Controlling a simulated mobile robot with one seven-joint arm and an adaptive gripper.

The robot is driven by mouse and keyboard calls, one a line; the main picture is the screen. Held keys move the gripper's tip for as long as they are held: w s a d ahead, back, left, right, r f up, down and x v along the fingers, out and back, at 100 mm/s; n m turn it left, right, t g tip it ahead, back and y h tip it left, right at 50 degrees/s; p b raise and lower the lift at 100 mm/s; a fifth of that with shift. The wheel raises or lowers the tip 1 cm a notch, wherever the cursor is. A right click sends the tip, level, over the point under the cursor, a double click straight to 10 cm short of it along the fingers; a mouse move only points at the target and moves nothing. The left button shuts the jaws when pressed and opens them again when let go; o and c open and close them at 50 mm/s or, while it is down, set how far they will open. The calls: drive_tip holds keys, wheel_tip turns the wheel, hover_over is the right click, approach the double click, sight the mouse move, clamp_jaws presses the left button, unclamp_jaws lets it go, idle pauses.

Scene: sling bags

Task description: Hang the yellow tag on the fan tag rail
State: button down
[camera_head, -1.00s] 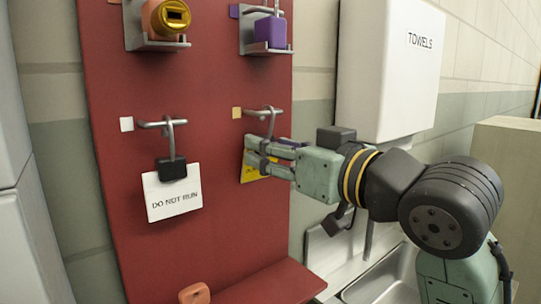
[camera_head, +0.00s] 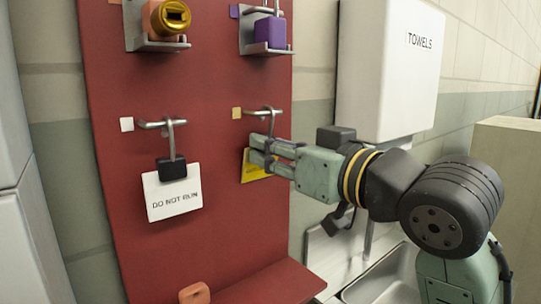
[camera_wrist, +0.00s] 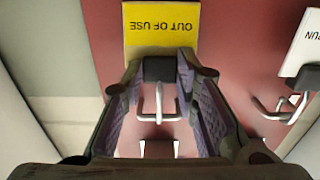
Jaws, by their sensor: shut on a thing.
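The yellow tag (camera_head: 256,172) hangs below the right-hand metal rail (camera_head: 258,112) on the red board, partly hidden by my fingers. In the wrist view the yellow tag (camera_wrist: 160,28) reads OUT OF USE, upside down, with a black body and a thin metal shackle. The shackle overlaps the rail (camera_wrist: 158,118); it seems to loop around it, but I cannot be sure. My gripper (camera_head: 262,150) is shut on the tag's black body, which sits between the fingertips (camera_wrist: 160,72). A tan square marks this rail; no fan label is readable.
A white DO NOT RUN tag (camera_head: 172,190) hangs from the left rail (camera_head: 160,124). Shelves above hold an orange-and-gold item (camera_head: 168,18) and a purple block (camera_head: 270,32). A towel dispenser (camera_head: 390,70) and a sink (camera_head: 385,280) are at right. A red ledge (camera_head: 270,285) is below.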

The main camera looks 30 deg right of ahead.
sight(272, 128)
drive_tip(key=shift+r, duration=0.1)
drive_tip(key=shift+r+p, duration=1.15)
drive_tip(key=shift+r, duration=0.3)
drive_tip(key=shift+s+f, duration=0.1)
drive_tip(key=shift+s, duration=0.15)
drive_tip(key=shift+s, duration=0.45)
drive_tip(key=s+d, duration=0.1)
drive_tip(key=s, duration=0.5)
drive_tip(key=shift+s, duration=0.2)
drive_tip(key=shift+f, duration=0.15)
